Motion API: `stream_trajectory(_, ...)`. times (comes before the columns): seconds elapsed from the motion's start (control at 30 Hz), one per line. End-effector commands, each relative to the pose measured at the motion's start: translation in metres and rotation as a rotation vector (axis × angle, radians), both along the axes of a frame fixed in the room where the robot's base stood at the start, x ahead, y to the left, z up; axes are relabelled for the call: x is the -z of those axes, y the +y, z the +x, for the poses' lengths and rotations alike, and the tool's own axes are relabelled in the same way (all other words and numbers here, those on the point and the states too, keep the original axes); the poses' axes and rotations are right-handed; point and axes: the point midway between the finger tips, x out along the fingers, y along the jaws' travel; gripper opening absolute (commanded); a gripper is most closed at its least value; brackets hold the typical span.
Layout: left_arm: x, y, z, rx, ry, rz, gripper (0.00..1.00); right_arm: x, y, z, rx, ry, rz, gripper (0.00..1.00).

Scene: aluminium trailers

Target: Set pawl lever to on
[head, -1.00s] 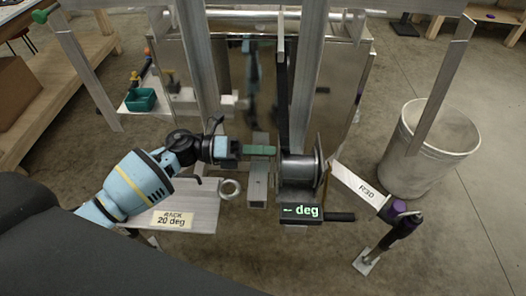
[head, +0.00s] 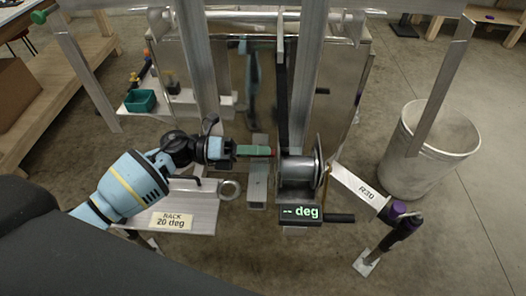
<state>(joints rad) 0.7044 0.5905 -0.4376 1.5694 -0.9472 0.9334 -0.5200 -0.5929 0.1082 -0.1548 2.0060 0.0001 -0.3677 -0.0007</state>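The winch (head: 297,170) sits at the centre, a grey drum with a black strap (head: 283,90) running up from it. A short green bar (head: 253,150) with a little red at its right end lies just left of the drum. I take it for the pawl lever, but its pivot and setting are not clear. My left gripper (head: 234,150) reaches in from the left, with its dark front at the bar's left end. The fingers are too small to make out, so I cannot tell whether they hold the bar. My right gripper is not in view.
A display (head: 300,213) reading "deg" and a black handle (head: 339,218) are below the winch. An "R30" plate (head: 358,188) and a grey bin (head: 425,150) stand to the right. Metal posts rise behind.

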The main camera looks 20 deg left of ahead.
Motion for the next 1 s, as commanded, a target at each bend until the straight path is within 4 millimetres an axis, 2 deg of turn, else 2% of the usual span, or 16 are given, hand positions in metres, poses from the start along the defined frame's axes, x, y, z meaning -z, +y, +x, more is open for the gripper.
stream_trajectory(0.2, 0.005, 0.035, -0.011, 0.0, 0.006, 0.004, 0.4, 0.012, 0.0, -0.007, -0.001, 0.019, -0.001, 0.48)
stream_trajectory(0.4, 0.004, 0.057, -0.018, 0.001, 0.005, 0.002, 0.4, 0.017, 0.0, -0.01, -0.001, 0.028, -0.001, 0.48)
stream_trajectory(0.57, 0.002, 0.063, -0.02, 0.003, 0.003, 0.002, 0.4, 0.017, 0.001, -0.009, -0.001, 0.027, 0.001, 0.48)
stream_trajectory(1.0, 0.001, 0.063, -0.019, 0.003, 0.002, 0.001, 0.4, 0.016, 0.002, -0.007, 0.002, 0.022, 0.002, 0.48)
